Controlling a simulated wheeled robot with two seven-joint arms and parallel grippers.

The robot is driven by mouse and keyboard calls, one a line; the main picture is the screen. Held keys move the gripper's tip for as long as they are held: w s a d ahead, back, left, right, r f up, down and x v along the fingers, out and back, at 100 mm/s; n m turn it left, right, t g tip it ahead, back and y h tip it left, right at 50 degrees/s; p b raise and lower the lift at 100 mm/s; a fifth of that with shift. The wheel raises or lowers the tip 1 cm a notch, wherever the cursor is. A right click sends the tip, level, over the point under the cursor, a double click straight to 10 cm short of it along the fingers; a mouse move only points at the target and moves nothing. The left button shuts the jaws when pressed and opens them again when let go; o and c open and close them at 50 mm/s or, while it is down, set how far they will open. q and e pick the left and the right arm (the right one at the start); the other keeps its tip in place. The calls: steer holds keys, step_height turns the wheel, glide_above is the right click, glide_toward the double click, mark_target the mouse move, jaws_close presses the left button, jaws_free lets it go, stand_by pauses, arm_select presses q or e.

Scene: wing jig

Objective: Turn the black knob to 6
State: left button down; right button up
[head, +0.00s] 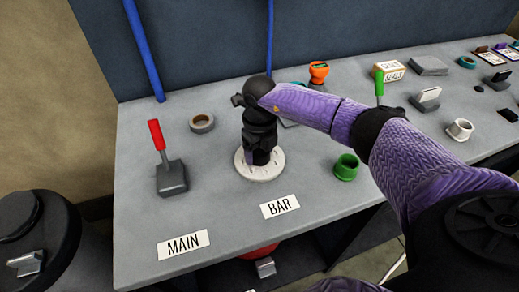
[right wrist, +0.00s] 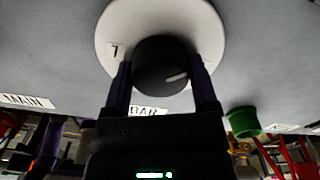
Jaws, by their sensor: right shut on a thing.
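The black knob (right wrist: 165,66) sits on a round white dial (right wrist: 205,22), which stands on the grey bench behind the BAR label. In the right wrist view a white line marks the knob's face, running to the right in the picture. A numeral 7 shows on the dial left of the knob; the other numerals there are hidden or unreadable. My right gripper (right wrist: 163,82) is shut on the knob, one finger on each side. In the head view my right gripper (head: 260,150) points down over the dial (head: 260,172) and hides the knob. My left gripper is not in view.
Labels MAIN (head: 183,245) and BAR (head: 280,206) lie in front. A green-handled lever (head: 379,84) stands behind my arm.

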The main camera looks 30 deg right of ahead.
mark_target(260, 150)
stand_by(0.4)
steer(key=o, duration=1.1)
step_height(260, 150, up, 10)
steer(key=shift+p, duration=1)
